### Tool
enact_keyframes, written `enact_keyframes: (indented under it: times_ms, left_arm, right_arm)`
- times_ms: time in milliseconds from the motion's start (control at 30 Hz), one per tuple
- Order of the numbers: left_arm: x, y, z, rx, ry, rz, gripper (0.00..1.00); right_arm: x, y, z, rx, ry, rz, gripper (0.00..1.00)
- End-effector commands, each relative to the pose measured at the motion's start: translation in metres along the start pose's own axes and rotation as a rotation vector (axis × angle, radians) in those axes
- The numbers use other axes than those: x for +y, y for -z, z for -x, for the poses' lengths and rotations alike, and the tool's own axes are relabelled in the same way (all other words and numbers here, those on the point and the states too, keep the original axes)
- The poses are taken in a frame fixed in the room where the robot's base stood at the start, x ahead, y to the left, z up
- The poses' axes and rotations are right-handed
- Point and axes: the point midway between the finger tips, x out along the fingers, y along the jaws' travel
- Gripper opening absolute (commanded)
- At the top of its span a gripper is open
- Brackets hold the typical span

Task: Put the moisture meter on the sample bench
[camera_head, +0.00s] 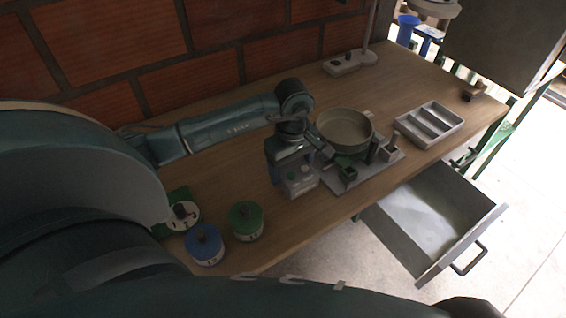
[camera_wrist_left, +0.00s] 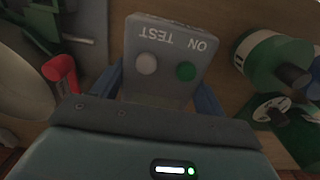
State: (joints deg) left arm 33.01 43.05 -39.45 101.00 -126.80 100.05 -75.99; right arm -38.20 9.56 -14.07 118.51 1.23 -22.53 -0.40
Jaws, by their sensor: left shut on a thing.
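The moisture meter (camera_wrist_left: 172,62) is a grey box marked TEST and ON, with a grey and a green button. In the left wrist view it sits between the two blue fingers of my left gripper (camera_wrist_left: 160,85), which is shut on it. In the head view my left gripper (camera_head: 291,172) points down with the meter (camera_head: 303,186) under it, over the front part of the wooden sample bench (camera_head: 225,185). I cannot tell whether the meter's underside touches the wood. My right gripper is not in view.
Right of the meter are a grey board (camera_head: 385,165) with small cups and a round pan (camera_head: 345,131). Green (camera_head: 246,222) and blue (camera_head: 205,245) lidded jars stand to the left. A divided tray (camera_head: 430,124) is further right. An open drawer (camera_head: 435,220) juts out in front.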

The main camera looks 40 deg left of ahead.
Motion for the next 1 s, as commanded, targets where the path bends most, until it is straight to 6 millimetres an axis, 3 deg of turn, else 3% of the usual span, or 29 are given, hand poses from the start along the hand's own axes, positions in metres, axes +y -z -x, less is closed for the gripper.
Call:
enact_keyframes:
  times_ms: [400,767,800,1000]
  left_arm:
    - [0.000,0.000,-0.044,-0.002,-0.001,0.001,0.42]
    - [0.001,0.001,-0.051,0.001,-0.003,-0.001,0.42]
    - [0.001,0.000,-0.051,0.001,-0.002,-0.001,0.73]
    - [0.001,0.000,-0.050,0.000,-0.002,0.000,0.90]
  right_arm:
    - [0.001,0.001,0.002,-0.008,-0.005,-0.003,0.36]
    - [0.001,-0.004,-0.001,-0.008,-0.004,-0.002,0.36]
    - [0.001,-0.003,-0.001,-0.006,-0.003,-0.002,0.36]
    - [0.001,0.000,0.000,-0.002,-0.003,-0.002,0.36]
